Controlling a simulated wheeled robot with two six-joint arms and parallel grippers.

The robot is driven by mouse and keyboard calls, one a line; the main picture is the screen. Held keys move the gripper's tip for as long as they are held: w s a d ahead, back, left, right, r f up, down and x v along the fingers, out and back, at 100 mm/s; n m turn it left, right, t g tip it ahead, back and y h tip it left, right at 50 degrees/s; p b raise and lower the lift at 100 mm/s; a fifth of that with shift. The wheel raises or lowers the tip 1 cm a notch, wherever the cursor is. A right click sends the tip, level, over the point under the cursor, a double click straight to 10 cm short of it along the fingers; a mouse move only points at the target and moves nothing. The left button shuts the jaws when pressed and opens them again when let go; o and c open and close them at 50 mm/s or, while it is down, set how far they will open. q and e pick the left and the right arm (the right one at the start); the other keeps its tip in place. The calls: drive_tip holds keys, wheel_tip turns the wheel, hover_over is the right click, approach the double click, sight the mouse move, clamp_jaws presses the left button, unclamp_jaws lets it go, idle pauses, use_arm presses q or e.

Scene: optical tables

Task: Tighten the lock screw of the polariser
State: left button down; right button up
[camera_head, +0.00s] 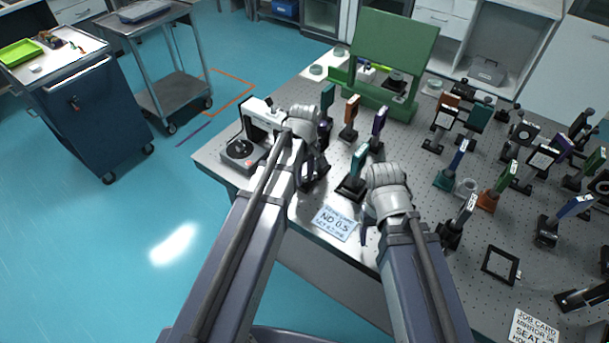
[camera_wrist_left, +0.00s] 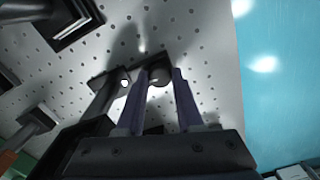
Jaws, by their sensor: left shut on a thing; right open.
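My left gripper (camera_head: 313,172) is low over the near left part of the optical table, at a dark mount. In the left wrist view its two fingers (camera_wrist_left: 160,90) are closed around a small dark round knob, which looks like the lock screw (camera_wrist_left: 158,75). The knob sits at a dark base (camera_wrist_left: 108,80) with a dark post (camera_wrist_left: 100,108) on the perforated top. I take this mount to be the polariser; my left arm covers most of it in the head view. My right gripper (camera_head: 367,232) is open and appears empty, near the table's front edge.
A teal plate on a dark mount (camera_head: 353,178) stands between my arms. A white device with a dark disc (camera_head: 241,152) is left of my left gripper. A printed card (camera_head: 334,224) lies in front. Several other mounts crowd the right; a green frame (camera_head: 392,50) stands behind.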

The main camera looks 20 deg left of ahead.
sight(304, 178)
use_arm(q)
drive_tip(key=shift+n, duration=0.7)
drive_tip(key=c, duration=0.5)
unclamp_jaws()
drive_tip(key=shift+c, duration=0.2)
drive_tip(key=shift+r, duration=0.15)
use_arm(e)
drive_tip(key=shift+r, duration=0.1)
use_arm(q)
wheel_tip(304, 178, up, 8)
drive_tip(key=p, duration=0.8)
drive_tip(key=shift+f, duration=0.2)
use_arm(e)
wheel_tip(304, 178, up, 8)
drive_tip(key=shift+f, duration=0.2)
